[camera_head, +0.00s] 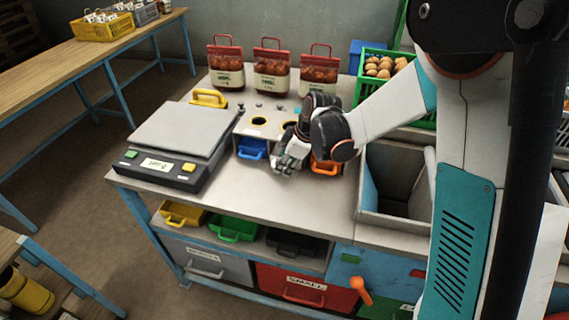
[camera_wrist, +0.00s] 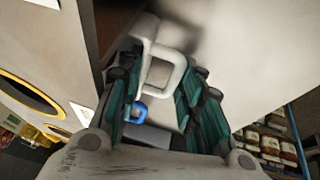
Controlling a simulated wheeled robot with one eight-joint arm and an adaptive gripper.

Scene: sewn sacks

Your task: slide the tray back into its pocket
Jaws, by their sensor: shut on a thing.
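My gripper (camera_head: 284,164) is at the front of the grey holed stand on the bench, between the blue tray (camera_head: 251,149) and the orange tray (camera_head: 325,166). In the wrist view, a pale looped handle (camera_wrist: 183,76) stands between the two teal-padded fingers of my gripper (camera_wrist: 162,88), and they are shut on it. The handle appears to belong to a pale tray, whose body is mostly hidden by my gripper in the head view. A dark opening (camera_wrist: 112,22) shows beside the handle in the wrist view; how far the tray sits in its pocket cannot be told.
A scale (camera_head: 178,145) stands left of the stand. Several red-topped sacks (camera_head: 271,72) stand behind it. A green crate (camera_head: 385,68) is at the back right, and an open grey bin (camera_head: 390,214) is right of my gripper. The bench front (camera_head: 270,204) is clear.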

